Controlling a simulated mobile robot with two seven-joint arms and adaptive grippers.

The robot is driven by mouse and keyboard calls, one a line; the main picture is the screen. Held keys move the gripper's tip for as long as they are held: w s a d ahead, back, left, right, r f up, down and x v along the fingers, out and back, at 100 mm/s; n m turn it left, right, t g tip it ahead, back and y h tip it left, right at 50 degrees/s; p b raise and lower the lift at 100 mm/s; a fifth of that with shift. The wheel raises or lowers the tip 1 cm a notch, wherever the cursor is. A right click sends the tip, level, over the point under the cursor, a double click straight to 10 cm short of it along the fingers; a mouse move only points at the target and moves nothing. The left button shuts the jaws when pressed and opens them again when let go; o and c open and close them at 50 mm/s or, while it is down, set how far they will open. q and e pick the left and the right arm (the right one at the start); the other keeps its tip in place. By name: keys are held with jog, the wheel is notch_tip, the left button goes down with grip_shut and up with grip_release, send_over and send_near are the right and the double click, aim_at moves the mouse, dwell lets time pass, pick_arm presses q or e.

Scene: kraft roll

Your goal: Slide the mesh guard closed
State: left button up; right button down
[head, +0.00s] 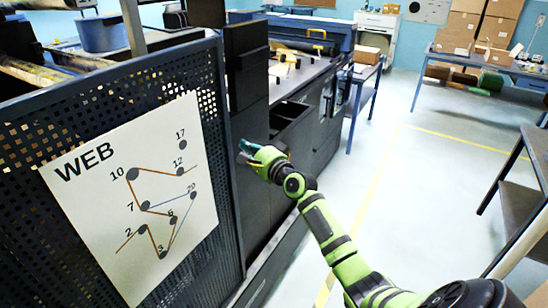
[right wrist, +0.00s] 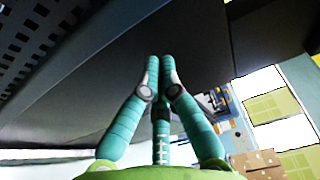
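The mesh guard (head: 208,82) is a dark blue perforated panel in a frame at the left of the head view. A white WEB diagram sign (head: 85,215) is fixed on it. My right gripper (head: 246,150) is just right of the guard's right edge, in front of a dark machine face. In the right wrist view, the teal fingers of my right gripper (right wrist: 161,62) come together at the tips with nothing visible between them. Perforated mesh (right wrist: 35,45) shows at the upper left there. I cannot tell whether the fingertips touch anything. My left gripper is out of view.
Right of the guard stands the machine, with a dark column (head: 247,75) and an open recess (head: 290,112). A blue table (head: 490,68) with boxes is at the back right. A dark-topped bench (head: 525,195) stands at the right. The floor between is clear, with yellow lines.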

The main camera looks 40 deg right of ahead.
jog(key=shift+s+b, duration=0.6)
jog(key=shift+s, duration=4.3)
jog(key=s+f+n+g+h, duration=0.1)
jog(key=s+f+n+g, duration=0.15)
jog(key=f, duration=1.05)
jog(key=s+f+n+g, duration=0.1)
jog(key=f+g, duration=0.2)
jog(key=f, duration=1)
jog(key=s+a+f+n+g, duration=0.2)
jog(key=s+f, duration=0.3)
jog(key=f, duration=0.3)
jog(key=s+a+f+n+g, duration=0.25)
jog(key=s+f, duration=0.25)
jog(key=f, duration=0.3)
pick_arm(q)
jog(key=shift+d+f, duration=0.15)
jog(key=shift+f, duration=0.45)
pick_arm(e)
jog(key=s+a+f+n+g, duration=0.2)
jog(key=s+f, duration=0.4)
jog(key=s, duration=0.6)
jog(key=s+a+f+n+g, duration=0.2)
jog(key=s+a+f+n, duration=0.2)
jog(key=s, duration=0.8)
jog(key=s+a+f+n+g, duration=0.3)
jog(key=s+f, duration=0.5)
jog(key=s, duration=0.3)
jog(key=a+n, duration=0.1)
jog(key=n, duration=0.1)
jog(key=shift+s+n, duration=0.4)
